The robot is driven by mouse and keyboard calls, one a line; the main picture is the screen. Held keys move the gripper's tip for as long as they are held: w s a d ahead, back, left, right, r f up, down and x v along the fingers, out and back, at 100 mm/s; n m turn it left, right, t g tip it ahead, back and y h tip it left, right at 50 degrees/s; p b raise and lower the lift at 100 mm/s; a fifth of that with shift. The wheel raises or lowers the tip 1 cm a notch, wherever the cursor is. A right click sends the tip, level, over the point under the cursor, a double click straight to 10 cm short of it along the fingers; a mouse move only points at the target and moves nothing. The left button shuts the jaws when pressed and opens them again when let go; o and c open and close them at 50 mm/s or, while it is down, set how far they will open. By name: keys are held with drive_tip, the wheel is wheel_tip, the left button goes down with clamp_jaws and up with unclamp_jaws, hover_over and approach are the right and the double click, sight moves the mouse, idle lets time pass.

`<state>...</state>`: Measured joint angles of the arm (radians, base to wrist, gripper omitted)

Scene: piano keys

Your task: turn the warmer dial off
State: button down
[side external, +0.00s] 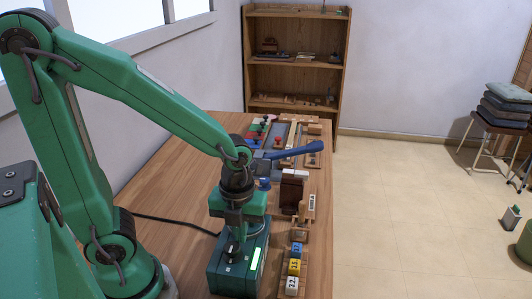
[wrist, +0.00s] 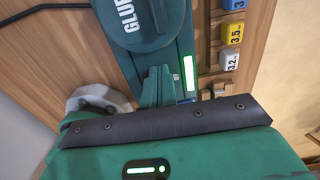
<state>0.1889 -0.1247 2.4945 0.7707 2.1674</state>
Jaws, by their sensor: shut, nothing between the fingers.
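The warmer is a dark green box (side external: 226,279) on the wooden table below my gripper, with a lit green strip (side external: 255,259). In the wrist view its round lid (wrist: 138,22) carries large white letters that begin "GLU", and its lit strip (wrist: 189,72) shows to the right of the fingers. My gripper (side external: 235,252) points down over the top of the box. In the wrist view my gripper (wrist: 158,76) is shut and empty. I cannot make out the dial clearly; the fingers and dark wrist plate cover part of the box. I cannot tell whether the fingers touch it.
Blocks in blue (side external: 297,249), yellow (side external: 294,267) and white (side external: 292,285) stand on a wooden rack right of the warmer. A blue handle (side external: 300,151) and a brown block (side external: 292,190) lie farther back. A black cable (side external: 172,220) crosses the table on the left.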

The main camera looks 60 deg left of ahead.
drive_tip(key=shift+s+a, duration=0.35)
drive_tip(key=shift+a, duration=0.2)
drive_tip(key=shift+s+a, duration=0.3)
drive_tip(key=shift+s, duration=0.25)
idle(0.7)
drive_tip(key=shift+w+a, duration=0.2)
drive_tip(key=shift+a, duration=0.2)
drive_tip(key=shift+r, duration=0.15)
drive_tip(key=shift+r, duration=2.85)
drive_tip(key=shift+d, duration=0.1)
drive_tip(key=shift+w+d+r, duration=0.25)
drive_tip(key=shift+w+d, duration=0.2)
drive_tip(key=shift+d, duration=0.1)
drive_tip(key=shift+w+d+r, duration=0.25)
drive_tip(key=shift+w+d, duration=0.15)
drive_tip(key=shift+d, duration=0.15)
drive_tip(key=shift+f, duration=0.15)
